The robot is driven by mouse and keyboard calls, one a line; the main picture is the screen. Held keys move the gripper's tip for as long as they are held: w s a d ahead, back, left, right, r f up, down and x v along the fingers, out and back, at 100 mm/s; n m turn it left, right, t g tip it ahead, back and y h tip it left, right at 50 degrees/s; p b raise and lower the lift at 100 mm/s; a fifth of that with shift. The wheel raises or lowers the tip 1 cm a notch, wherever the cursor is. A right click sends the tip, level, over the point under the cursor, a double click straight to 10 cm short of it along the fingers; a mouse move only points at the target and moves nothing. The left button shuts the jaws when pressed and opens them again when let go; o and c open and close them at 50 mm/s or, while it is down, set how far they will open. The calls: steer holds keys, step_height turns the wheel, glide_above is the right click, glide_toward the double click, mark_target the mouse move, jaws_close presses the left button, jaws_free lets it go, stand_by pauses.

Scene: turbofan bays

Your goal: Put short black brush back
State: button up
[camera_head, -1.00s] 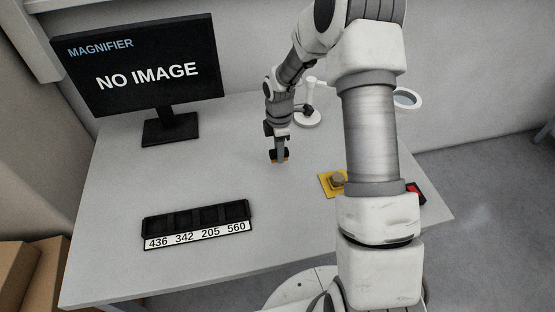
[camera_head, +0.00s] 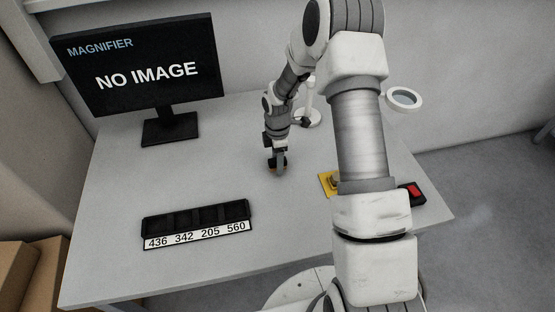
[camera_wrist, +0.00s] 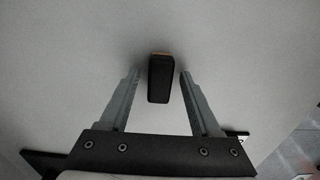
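The short black brush (camera_wrist: 160,82) is a small black block with a tan edge at its far end. In the wrist view it lies between the two fingers of my gripper (camera_wrist: 159,74), with a gap on each side. My gripper is open and touches neither side of it. In the head view my gripper (camera_head: 278,168) is low over the middle of the table, and the brush is mostly hidden by it. A black rack (camera_head: 197,218) with several compartments and the labels 436, 342, 205 and 560 stands at the table's front left; its compartments look dark and empty.
A monitor reading NO IMAGE (camera_head: 140,75) stands at the back left. A magnifier stand (camera_head: 308,117) is behind my gripper, its lens (camera_head: 404,98) to the right. A yellow plate (camera_head: 327,184) and a red-and-black box (camera_head: 413,194) lie right. The table between gripper and rack is clear.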

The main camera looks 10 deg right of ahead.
steer(key=s+r+m+t+h, duration=0.1)
steer(key=s+r+m, duration=0.35)
steer(key=r, duration=0.95)
steer(key=s+r+m+t, duration=0.1)
steer(key=s+r+m, duration=0.3)
steer(key=r, duration=1)
steer(key=s+r+m+t, duration=0.1)
steer(key=s+r+m, duration=0.1)
steer(key=s, duration=0.4)
steer(key=s+r+m+t, duration=0.1)
steer(key=s+r+m, duration=0.2)
steer(key=s, duration=0.3)
steer(key=s+r+m+t+y, duration=0.1)
steer(key=s+r+m, duration=0.1)
steer(key=s+m, duration=0.2)
steer(key=shift+s+r+t+p, duration=0.25)
steer(key=shift+s+t+p, duration=0.05)
steer(key=shift+s, duration=0.9)
steer(key=shift+m, duration=0.25)
